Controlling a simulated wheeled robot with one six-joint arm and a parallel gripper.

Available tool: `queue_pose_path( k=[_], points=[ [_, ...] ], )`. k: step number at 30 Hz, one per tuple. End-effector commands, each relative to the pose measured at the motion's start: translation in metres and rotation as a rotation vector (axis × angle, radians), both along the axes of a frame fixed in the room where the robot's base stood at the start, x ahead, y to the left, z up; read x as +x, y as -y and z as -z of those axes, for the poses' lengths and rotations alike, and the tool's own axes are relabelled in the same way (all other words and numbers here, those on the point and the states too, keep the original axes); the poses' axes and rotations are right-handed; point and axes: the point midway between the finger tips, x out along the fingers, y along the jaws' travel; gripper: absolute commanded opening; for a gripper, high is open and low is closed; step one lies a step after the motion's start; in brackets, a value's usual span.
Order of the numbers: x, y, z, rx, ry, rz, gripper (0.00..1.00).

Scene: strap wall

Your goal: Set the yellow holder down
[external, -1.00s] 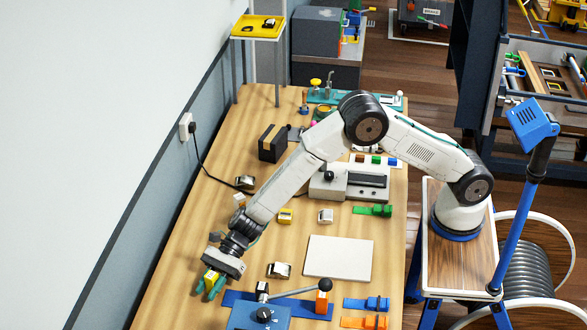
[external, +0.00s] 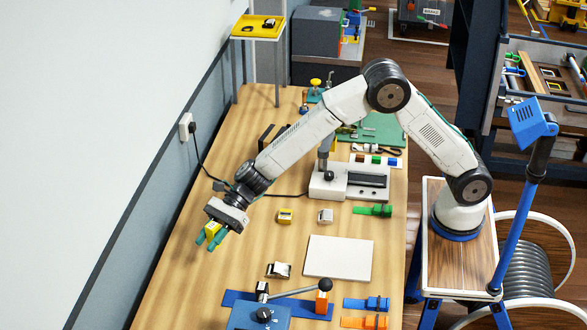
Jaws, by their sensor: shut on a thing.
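My gripper (external: 210,238) has green fingertips and is shut on a small yellow holder (external: 212,229) at the left of the table (external: 190,283). The holder is partly hidden between the fingers. It appears to be held above the wood, near the wall side; the exact height is hard to tell. A second small yellow piece with a metal part (external: 286,216) sits on the table to the right of my gripper.
A white board (external: 338,258) lies at the centre right. A silver piece (external: 279,270) and a blue lever press (external: 262,314) are in front. A grey device (external: 348,182) stands behind. Bare wood surrounds the spot below my gripper.

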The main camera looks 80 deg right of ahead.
Motion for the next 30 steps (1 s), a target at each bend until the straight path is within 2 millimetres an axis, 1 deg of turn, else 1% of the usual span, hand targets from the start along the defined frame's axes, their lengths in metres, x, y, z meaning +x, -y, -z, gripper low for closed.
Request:
queue_pose_path(
  k=[1, 2, 3, 5, 6, 9, 13, 15, 17, 19, 22, 26, 30],
  points=[
    [-0.009, 0.024, 0.004, 0.0, -0.004, 0.018, 0.02],
    [-0.015, 0.036, 0.006, 0.001, -0.004, 0.024, 0.02],
    [-0.026, 0.052, 0.011, 0.0, -0.005, 0.031, 0.02],
    [-0.044, 0.075, 0.019, 0.0, -0.006, 0.037, 0.02],
    [-0.059, 0.088, 0.024, 0.001, -0.005, 0.037, 0.02],
    [-0.095, 0.113, 0.036, 0.001, -0.004, 0.029, 0.02],
    [-0.135, 0.126, 0.049, 0.0, -0.003, 0.002, 0.02],
    [-0.15, 0.126, 0.054, 0.001, 0.0, -0.018, 0.02],
    [-0.159, 0.125, 0.057, 0.001, -0.001, -0.032, 0.02],
    [-0.16, 0.123, 0.058, 0.0, 0.002, -0.051, 0.02],
    [-0.146, 0.119, 0.058, 0.0, 0.003, -0.062, 0.02],
    [-0.113, 0.11, 0.062, 0.001, 0.003, -0.063, 0.02],
    [-0.076, 0.102, 0.066, 0.0, 0.003, -0.062, 0.02]
  ],
)
